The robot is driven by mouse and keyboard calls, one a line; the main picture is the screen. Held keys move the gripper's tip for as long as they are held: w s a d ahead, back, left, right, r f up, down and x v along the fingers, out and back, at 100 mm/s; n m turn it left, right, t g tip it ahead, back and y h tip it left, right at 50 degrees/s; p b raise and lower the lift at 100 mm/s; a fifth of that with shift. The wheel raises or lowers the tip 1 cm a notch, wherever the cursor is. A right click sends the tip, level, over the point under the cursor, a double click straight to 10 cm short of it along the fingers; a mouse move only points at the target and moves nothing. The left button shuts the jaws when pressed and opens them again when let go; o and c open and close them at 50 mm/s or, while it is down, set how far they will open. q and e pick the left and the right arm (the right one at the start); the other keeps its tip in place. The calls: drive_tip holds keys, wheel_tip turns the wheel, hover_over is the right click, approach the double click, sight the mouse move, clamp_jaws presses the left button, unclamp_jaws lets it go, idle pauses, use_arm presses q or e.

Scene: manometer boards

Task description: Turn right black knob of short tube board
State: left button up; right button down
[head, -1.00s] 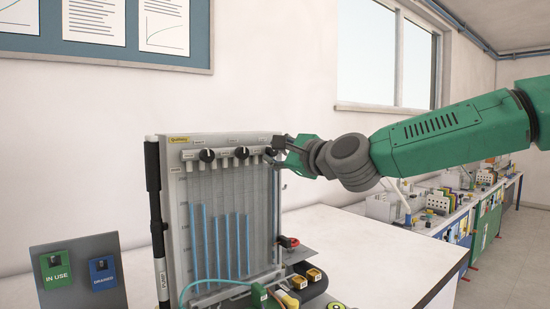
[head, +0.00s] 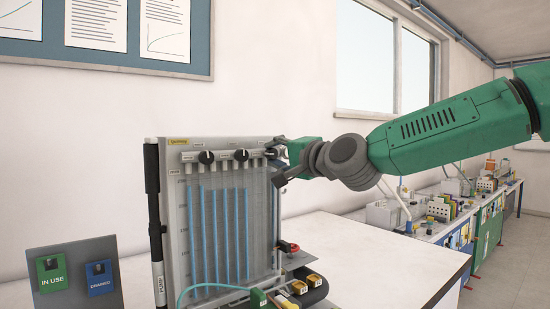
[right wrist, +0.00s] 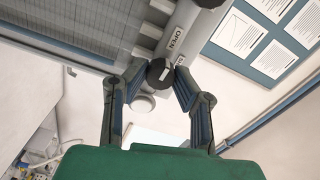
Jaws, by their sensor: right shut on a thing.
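My right gripper (head: 274,160) is at the top right corner of the board and covers the right end of the bar. In the right wrist view, the right black knob (right wrist: 159,73) with a white mark is held between the fingertips of my right gripper (right wrist: 160,78), beside an "OPEN" label. My left gripper is out of view.
A grey stand with green "IN USE" and blue tags (head: 75,275) is at lower left. Fittings with a red knob (head: 288,247) sit at the board's lower right. The bench (head: 385,250) to the right is clear.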

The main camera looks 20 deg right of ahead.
drive_tip(key=shift+a+f+n, duration=0.1)
drive_tip(key=shift+f+n, duration=0.3)
drive_tip(key=shift+f, duration=0.05)
drive_tip(key=c, duration=1.3)
unclamp_jaws()
drive_tip(key=shift+r, duration=0.15)
drive_tip(key=shift+r, duration=0.1)
drive_tip(key=shift+s+d, duration=0.2)
drive_tip(key=shift+s, duration=0.1)
drive_tip(key=v, duration=1.1)
drive_tip(key=shift+s+d, duration=0.1)
